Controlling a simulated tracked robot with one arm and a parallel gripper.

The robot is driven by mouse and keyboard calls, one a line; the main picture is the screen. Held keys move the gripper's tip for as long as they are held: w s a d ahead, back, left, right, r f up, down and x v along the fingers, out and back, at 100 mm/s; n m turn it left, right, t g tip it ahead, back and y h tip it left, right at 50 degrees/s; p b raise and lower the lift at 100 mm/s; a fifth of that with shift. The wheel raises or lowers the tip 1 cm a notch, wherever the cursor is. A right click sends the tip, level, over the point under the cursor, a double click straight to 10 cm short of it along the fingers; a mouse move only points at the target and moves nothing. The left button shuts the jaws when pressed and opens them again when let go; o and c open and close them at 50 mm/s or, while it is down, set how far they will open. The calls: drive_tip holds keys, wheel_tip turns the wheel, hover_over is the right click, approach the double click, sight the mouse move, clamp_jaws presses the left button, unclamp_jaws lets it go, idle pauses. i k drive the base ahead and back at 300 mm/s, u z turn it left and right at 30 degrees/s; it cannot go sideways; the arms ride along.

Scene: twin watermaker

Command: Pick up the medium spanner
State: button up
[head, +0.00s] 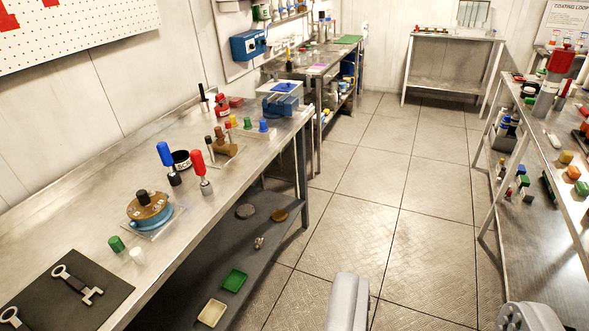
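A dark mat (100,312) lies at the near left end of the left workbench. A grey metal spanner (78,284) lies flat on it, with a ring at one end and an open jaw at the other. A second spanner (12,316) lies on the mat at the picture's lower left corner, partly cut off. I cannot tell from this view which of them is the medium one. Pale grey parts of my own arm show at the bottom edge, over the floor and away from the mat. No gripper fingertips can be made out.
The left workbench (60,230) also bears a green cap (116,244), a white cap (138,255), a blue-and-brown round device (150,212) and blue and red-handled tools. A lower shelf (190,305) holds small parts. The floor (370,195) between the benches is clear. Another cluttered bench (560,235) stands right.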

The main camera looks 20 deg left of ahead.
sight(72, 282)
drive_tip(key=u, duration=0.7)
drive_tip(key=i, duration=1.3)
drive_tip(key=u, duration=0.8)
drive_tip(key=k, duration=0.65)
drive_tip(key=u, duration=0.25)
drive_tip(key=i, duration=0.7)
drive_tip(key=z, duration=0.2)
